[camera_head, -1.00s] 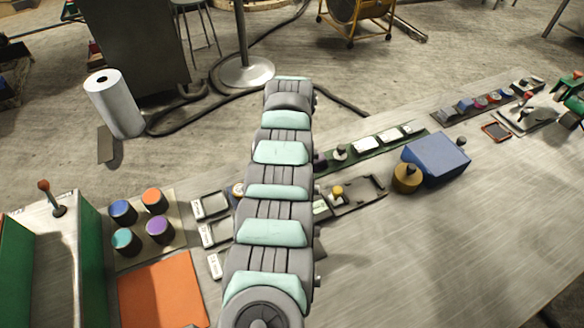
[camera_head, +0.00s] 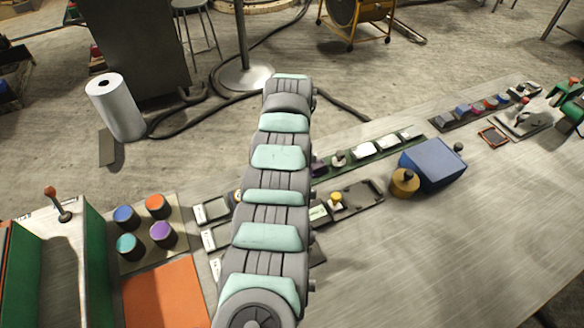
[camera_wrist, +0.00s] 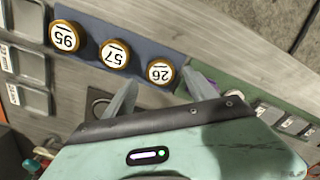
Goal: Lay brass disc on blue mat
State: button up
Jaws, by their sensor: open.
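In the wrist view three brass discs with white numbered faces lie in a row on a blue mat (camera_wrist: 138,54): disc 95 (camera_wrist: 65,37), disc 57 (camera_wrist: 115,54) and disc 26 (camera_wrist: 160,72). My gripper (camera_wrist: 160,80) is open and empty. Its two fingers stand apart, with disc 26 showing between and just beyond their tips; I cannot tell the height gap.
Pale trays (camera_wrist: 25,65) lie left of the mat, and a green strip (camera_wrist: 255,95) with pale pieces lies right. In the head view a blue block (camera_head: 435,160) and brass cylinder (camera_head: 403,181) stand right of my arm; coloured cups (camera_head: 126,216) and an orange sheet (camera_head: 165,293) are left.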

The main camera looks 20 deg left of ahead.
notch_tip(320, 180, up, 9)
jog(key=shift+f+p, duration=0.15)
jog(key=shift+p, duration=0.2)
